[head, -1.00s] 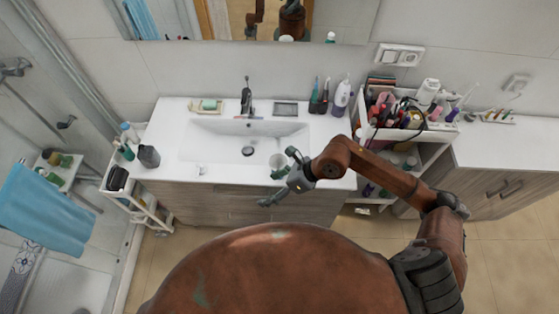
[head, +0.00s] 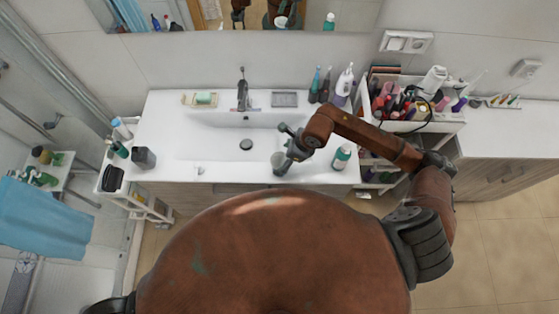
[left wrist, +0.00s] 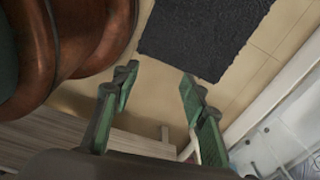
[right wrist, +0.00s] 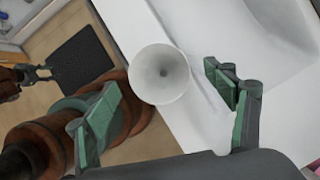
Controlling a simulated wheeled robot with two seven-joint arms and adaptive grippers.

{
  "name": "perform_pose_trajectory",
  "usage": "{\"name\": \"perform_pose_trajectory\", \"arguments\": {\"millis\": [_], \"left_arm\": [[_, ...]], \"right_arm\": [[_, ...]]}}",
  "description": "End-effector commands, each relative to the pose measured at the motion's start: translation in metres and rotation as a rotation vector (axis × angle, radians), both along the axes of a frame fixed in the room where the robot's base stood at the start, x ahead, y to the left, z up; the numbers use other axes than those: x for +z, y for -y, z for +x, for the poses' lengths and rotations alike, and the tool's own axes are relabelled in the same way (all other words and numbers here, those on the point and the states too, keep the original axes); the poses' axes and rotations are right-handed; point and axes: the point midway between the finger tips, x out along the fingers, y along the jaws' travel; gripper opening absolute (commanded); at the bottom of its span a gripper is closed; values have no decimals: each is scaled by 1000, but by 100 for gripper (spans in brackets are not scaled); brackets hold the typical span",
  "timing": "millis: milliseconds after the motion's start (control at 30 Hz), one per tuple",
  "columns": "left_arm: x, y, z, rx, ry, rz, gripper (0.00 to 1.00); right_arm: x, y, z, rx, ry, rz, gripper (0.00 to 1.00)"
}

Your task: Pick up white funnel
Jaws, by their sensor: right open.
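The white funnel (head: 277,158) stands near the front edge of the washbasin counter, right of the drain. In the right wrist view the funnel (right wrist: 160,75) shows its wide round mouth, with the dark hole at its centre. My right gripper (head: 285,149) is open beside it, partly covering it in the head view. In the right wrist view the fingers (right wrist: 172,97) are spread with the funnel lying between and beyond them, and a gap shows at the right finger. My left gripper (left wrist: 155,92) is open and empty over the floor.
A teal-capped bottle (head: 341,157) stands on the counter just right of my right gripper. A cosmetics cart (head: 446,127) full of items is farther right. The basin (head: 200,143) is empty. A dark mat (right wrist: 83,62) lies on the floor.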

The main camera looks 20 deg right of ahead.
Motion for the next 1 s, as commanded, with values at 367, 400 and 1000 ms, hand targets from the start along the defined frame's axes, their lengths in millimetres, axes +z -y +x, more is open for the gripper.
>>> {"name": "perform_pose_trajectory", "arguments": {"millis": [367, 400, 1000], "left_arm": [[17, 2, 34, -8, 44, -3, 40], [17, 2, 38, -8, 49, -3, 40], [15, 1, 15, -4, 20, -1, 40]], "right_arm": [[-32, -12, 5, 2, 0, 0, 77], [-32, -12, 6, 2, 0, 0, 77], [-31, -13, 6, 4, 0, 1, 43]]}}
